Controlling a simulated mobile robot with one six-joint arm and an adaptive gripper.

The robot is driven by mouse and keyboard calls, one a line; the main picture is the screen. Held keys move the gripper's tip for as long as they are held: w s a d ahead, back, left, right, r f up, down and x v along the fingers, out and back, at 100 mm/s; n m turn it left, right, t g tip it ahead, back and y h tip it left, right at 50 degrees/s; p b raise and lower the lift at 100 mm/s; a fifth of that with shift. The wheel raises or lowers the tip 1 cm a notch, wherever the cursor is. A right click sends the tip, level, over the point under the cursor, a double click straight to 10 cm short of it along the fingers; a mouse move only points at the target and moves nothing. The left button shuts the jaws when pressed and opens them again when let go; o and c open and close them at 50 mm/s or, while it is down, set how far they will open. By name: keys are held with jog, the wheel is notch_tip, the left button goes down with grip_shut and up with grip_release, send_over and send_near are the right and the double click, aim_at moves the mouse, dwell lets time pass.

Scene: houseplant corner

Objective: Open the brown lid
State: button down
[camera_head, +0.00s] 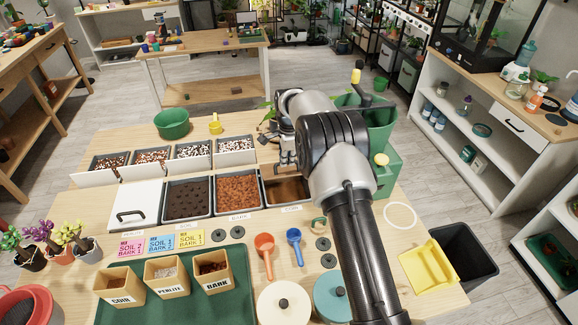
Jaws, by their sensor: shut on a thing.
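The brown lid (270,171) is at the rightmost bin of the front row, just behind the brown area inside the bin's dark rim (288,204). My gripper (288,163) points down at the back of this bin and is shut on the brown lid. My arm covers the bin's right side and part of the lid. The grip point is small and partly hidden, so I cannot tell the lid's exact angle.
A closed white lid (135,205) with a black handle, a dark soil bin (188,220) and a bark bin (238,213) stand left. Behind them are smaller trays (193,150) and a green pot (172,123). Scoops (265,245) and round lidded pots (283,305) lie in front.

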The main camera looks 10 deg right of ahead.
jog(key=shift+w+r+p, duration=0.4)
jog(key=shift+w+p, duration=0.1)
jog(key=shift+w, duration=0.25)
jog(key=shift+w+r+p, duration=0.35)
jog(key=shift+w+p, duration=0.1)
jog(key=shift+w, duration=0.25)
jog(key=c, duration=2.1)
grip_release()
jog(key=shift+f, duration=0.1)
jog(key=o, duration=0.4)
jog(key=shift+w, duration=0.2)
jog(key=shift+o, duration=0.2)
notch_tip(320, 180, up, 12)
jog(key=s, duration=0.2)
jog(key=shift+s, duration=0.25)
